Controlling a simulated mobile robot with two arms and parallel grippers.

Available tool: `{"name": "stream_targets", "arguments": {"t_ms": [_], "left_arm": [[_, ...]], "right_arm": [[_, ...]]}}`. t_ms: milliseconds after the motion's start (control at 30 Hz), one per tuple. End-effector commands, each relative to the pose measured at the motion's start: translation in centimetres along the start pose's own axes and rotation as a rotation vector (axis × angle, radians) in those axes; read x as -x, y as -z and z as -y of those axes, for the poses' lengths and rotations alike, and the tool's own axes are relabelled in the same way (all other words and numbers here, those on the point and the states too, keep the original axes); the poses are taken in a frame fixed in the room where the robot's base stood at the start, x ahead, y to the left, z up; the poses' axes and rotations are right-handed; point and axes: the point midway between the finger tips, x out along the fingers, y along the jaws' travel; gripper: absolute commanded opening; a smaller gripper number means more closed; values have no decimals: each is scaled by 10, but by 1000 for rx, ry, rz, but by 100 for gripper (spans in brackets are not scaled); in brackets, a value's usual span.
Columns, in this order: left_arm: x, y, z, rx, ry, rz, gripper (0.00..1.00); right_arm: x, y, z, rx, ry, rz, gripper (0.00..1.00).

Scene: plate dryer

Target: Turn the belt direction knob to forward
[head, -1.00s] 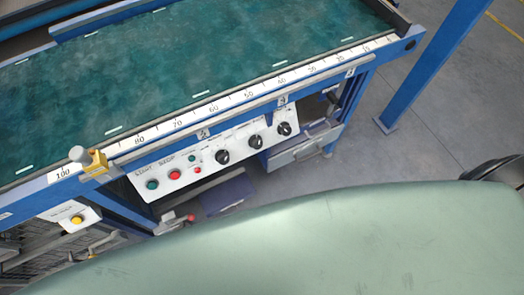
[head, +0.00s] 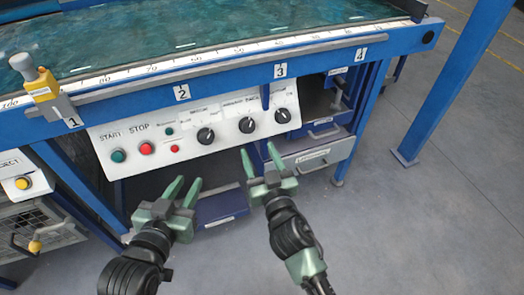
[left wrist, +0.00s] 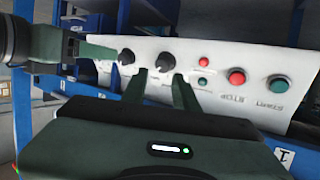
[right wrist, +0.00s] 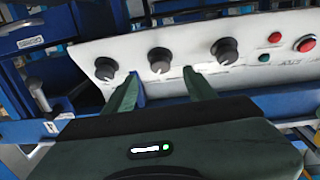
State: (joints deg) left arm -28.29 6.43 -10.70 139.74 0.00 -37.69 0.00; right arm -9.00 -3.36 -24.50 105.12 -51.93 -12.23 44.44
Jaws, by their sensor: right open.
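The white control panel (head: 225,116) carries three black knobs in a row: left (head: 206,136), middle (head: 247,125) and right (head: 283,115). Their labels are too small to tell which is belt direction. My right gripper (head: 257,151) is open and empty, just below the middle and right knobs. In the right wrist view the middle knob (right wrist: 160,60) appears between its fingertips. My left gripper (head: 183,182) is open and empty, lower and left of the left knob. In the left wrist view two knobs show, one (left wrist: 165,62) just beyond its fingertips.
A green start button (head: 118,156) and a red stop button (head: 147,149) sit left of the knobs. The blue table frame (head: 225,78) overhangs above the panel. A drawer (head: 315,157) is at the right, and open floor lies right of it.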

Motion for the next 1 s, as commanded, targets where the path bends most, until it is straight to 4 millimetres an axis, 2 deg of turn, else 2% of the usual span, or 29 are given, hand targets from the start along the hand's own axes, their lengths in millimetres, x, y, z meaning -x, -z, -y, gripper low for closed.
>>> {"name": "stream_targets", "arguments": {"t_ms": [167, 500, 667, 900, 933, 1000], "left_arm": [[1, 11, -1, 0, -2, -44, 29], [1, 43, -6, 2, -12, -208, 29], [2, 51, -7, 3, -15, -250, 29], [2, 53, -7, 3, -15, -256, 29], [2, 53, -7, 3, -15, -256, 29], [2, 53, -7, 3, -15, -256, 29]], "right_arm": [[-16, 6, 0, 0, 0, -14, 55], [-67, 4, 0, 0, 0, -10, 55], [-77, 5, 0, -1, -1, -9, 55], [-78, 5, 0, -2, -1, -8, 55], [-78, 5, 0, -2, -1, -8, 53], [-78, 5, 0, -2, -1, -8, 33]]}}
